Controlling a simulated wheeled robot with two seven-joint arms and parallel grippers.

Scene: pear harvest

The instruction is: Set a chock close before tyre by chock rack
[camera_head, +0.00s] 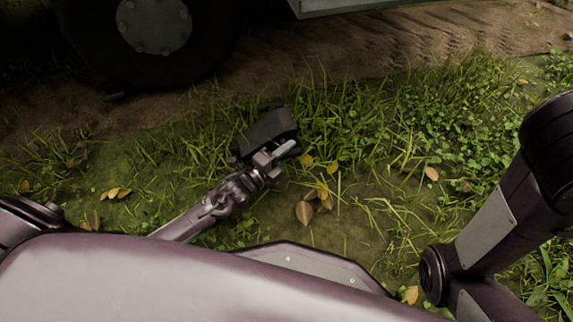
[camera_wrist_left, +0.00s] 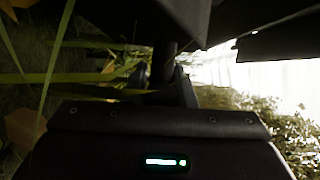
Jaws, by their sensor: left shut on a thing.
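A dark chock (camera_head: 268,128) is held over the grass in the middle of the head view. My left gripper (camera_head: 272,157) is shut on its near side. In the left wrist view the dark chock (camera_wrist_left: 140,15) fills much of the top, and its grip is in shadow. A large black tyre (camera_head: 205,62) with a grey hub stands at the upper left on a dirt track, apart from the chock and beyond it. I cannot make out the chock rack. My right arm shows at the right edge of the head view, but its gripper is out of view.
The bare dirt track (camera_head: 330,60) runs beyond the grass. A grey vehicle edge (camera_head: 345,6) is at the top. Tall grass and fallen leaves (camera_head: 304,212) surround the gripper.

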